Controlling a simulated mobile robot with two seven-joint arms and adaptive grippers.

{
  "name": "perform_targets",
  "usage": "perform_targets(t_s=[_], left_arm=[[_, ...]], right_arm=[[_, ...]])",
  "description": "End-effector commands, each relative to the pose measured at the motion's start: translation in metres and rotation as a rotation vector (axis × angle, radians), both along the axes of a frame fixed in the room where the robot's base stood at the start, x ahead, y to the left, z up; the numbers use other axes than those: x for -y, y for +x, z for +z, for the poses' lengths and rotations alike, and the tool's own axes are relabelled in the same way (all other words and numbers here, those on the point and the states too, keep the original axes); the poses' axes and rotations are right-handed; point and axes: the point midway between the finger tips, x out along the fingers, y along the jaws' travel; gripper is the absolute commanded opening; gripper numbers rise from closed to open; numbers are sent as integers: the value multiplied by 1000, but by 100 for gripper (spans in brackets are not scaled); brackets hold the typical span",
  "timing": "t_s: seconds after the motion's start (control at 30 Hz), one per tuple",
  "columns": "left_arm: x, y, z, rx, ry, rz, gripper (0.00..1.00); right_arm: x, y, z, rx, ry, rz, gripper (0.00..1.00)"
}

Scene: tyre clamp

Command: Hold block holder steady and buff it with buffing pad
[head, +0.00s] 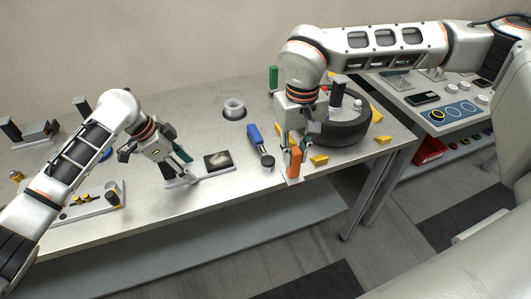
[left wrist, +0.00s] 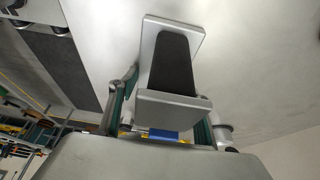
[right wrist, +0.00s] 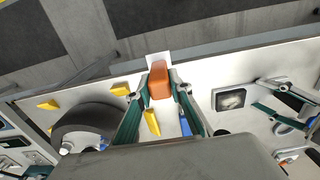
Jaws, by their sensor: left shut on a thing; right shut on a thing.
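My left gripper (head: 178,160) is shut on a grey-ended piece with a dark middle, which I take to be the block holder (left wrist: 174,62). In the left wrist view it stands between the green-sided fingers. In the head view it is low over the table, partly hidden by the fingers. My right gripper (head: 292,148) is shut on an orange block (head: 295,163), which I take to be the buffing pad; it also shows between the fingertips in the right wrist view (right wrist: 160,82). The orange block is by the table's front edge, apart from the left gripper.
A blue-handled tool (head: 258,141) lies left of the right gripper. A black tyre (head: 342,130) with yellow wedges (head: 319,160) is at the right.

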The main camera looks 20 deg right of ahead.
Motion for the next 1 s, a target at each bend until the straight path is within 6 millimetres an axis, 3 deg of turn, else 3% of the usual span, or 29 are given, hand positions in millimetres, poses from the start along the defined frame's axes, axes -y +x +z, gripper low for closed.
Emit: perform_targets(t_s=[0.27,0.4,0.6,0.8,1.0], left_arm=[[0,0,0,0,-1,-1,29],[0,0,0,0,-1,0,29],[0,0,0,0,0,0,29],[0,0,0,0,-1,0,29],[0,0,0,0,-1,0,29]], right_arm=[[-33,56,17,-2,-15,-221,0],[-62,92,32,-2,-19,-399,0],[-103,129,55,1,-12,-617,0],[-127,147,69,1,-2,-744,0],[-133,151,69,1,1,-777,0]])
